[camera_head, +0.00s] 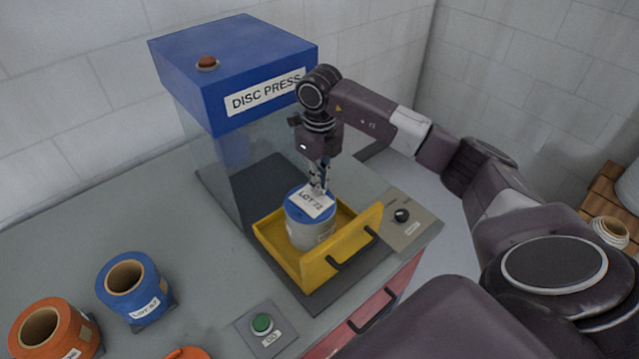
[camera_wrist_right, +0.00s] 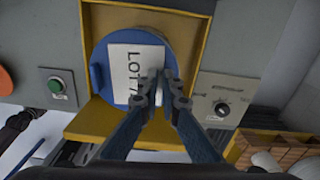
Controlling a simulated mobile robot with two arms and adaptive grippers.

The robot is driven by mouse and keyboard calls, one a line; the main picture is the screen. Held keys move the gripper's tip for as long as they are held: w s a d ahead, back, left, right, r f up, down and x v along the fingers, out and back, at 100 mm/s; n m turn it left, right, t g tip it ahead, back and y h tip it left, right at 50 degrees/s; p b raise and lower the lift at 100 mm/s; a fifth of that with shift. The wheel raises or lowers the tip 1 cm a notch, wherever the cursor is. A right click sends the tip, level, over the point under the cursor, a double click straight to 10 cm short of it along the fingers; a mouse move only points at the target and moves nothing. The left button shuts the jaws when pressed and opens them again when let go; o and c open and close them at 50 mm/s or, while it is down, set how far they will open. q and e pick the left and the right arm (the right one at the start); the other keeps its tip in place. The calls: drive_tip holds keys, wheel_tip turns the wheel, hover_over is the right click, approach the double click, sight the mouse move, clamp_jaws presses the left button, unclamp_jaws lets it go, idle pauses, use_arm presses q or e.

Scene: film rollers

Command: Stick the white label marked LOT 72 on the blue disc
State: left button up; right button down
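The blue disc (camera_head: 293,212) sits on top of a pale grey round block (camera_head: 305,236) in the open yellow drawer. It also shows in the wrist view (camera_wrist_right: 98,62). The white label marked LOT 72 (camera_head: 316,207) lies flat over the disc's top face; I cannot tell whether it touches. In the wrist view the label (camera_wrist_right: 127,62) covers much of the disc. My left gripper is out of view.
The yellow drawer (camera_head: 318,273) stands out from the blue DISC PRESS (camera_head: 235,60). A black knob (camera_head: 401,215) is at its right, a green button (camera_head: 262,323) at front left. Blue (camera_head: 128,284) and orange (camera_head: 52,330) rolls stand on the left counter. The counter between is clear.

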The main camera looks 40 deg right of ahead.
drive_tip(key=shift+s+f, duration=0.1)
drive_tip(key=shift+f, duration=0.05)
drive_tip(key=c, duration=1.5)
unclamp_jaws()
drive_tip(key=shift+r+p, duration=2.3)
drive_tip(key=shift+r, duration=1.25)
